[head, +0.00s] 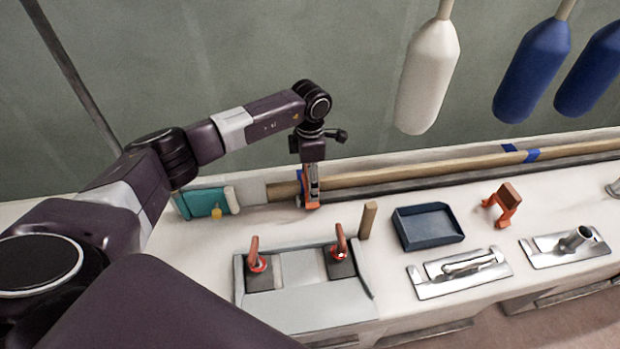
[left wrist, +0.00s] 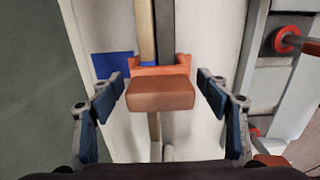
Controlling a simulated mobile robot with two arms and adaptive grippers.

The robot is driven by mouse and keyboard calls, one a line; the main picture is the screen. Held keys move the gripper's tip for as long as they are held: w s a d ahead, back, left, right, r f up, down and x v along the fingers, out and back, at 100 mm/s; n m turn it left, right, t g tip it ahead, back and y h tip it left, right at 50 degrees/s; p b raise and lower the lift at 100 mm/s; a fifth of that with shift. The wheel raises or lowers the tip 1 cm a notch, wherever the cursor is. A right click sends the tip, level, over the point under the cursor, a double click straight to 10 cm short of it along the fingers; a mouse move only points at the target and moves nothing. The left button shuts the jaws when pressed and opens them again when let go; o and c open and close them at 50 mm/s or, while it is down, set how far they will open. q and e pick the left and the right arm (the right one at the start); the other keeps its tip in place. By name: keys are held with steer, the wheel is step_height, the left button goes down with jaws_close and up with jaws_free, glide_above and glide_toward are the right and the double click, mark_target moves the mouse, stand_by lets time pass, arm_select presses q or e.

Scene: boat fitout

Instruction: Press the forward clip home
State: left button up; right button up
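An orange clip with a red-brown block on it (left wrist: 160,93) lies between my left fingers in the left wrist view, at the wooden pole (left wrist: 146,35) and a blue tape mark (left wrist: 113,66). My left gripper (left wrist: 164,84) is open, with a finger on each side of the block and visible gaps. In the head view my left gripper (head: 311,192) points down at the pole (head: 400,173), with some orange of the clip (head: 312,206) showing below. I cannot tell how deep the clip sits. A second orange clip (head: 501,206) stands on the bench at right. My right gripper is not seen.
A grey fixture (head: 305,311) with two red-handled levers stands in front of the left gripper. A wooden block (head: 367,220), a dark blue tray (head: 428,228) and metal fittings (head: 460,275) lie to its right. A teal box (head: 200,203) is at left. Fenders (head: 428,75) hang behind.

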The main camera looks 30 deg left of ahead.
arm_select(q)
step_height(320, 180, up, 12)
steer(key=shift+f, duration=0.1)
steer(key=shift+r, duration=0.2)
stand_by(0.3)
